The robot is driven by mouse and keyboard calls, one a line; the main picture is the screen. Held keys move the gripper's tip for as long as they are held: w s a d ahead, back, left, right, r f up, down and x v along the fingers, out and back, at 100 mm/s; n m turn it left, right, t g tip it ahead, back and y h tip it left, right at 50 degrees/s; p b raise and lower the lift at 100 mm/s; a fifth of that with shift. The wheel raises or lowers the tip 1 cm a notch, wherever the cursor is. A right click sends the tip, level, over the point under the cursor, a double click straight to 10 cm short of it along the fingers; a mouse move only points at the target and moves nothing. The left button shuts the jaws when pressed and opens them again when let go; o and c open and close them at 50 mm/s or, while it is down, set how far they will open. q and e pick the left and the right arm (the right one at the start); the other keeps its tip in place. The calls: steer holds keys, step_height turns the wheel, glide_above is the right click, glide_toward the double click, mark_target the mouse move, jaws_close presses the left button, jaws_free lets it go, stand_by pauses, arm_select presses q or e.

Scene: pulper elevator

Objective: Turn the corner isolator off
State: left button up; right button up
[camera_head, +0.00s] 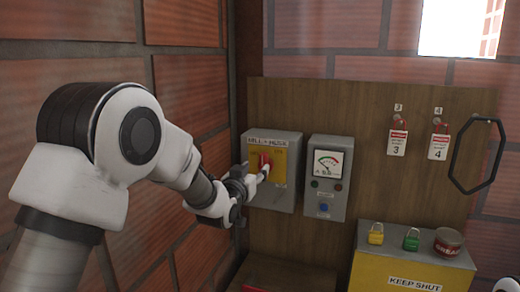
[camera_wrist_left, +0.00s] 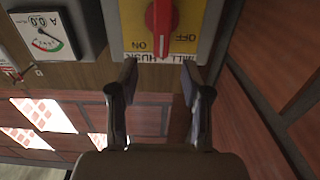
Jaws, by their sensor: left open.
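The corner isolator is a grey box (camera_head: 284,200) labelled "MILL + HUSK" with a yellow plate and a red rotary knob (camera_head: 265,160), on the wooden board by the brick corner.
A grey meter box (camera_head: 327,200) stands just right of the isolator. Two numbered tags (camera_head: 397,142) and a black hanging loop (camera_head: 475,155) are further right. A brick wall (camera_head: 190,90) is close on the left.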

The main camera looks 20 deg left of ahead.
mark_target(263, 162)
arm_select(q)
steer(key=w+p, duration=0.4)
steer(key=w, duration=0.4)
steer(key=shift+a, duration=0.15)
steer(key=shift+w, duration=0.2)
steer(key=shift+d+f, duration=0.1)
steer(key=shift+d, duration=0.15)
steer(key=shift+f, duration=0.1)
steer(key=c, duration=0.8)
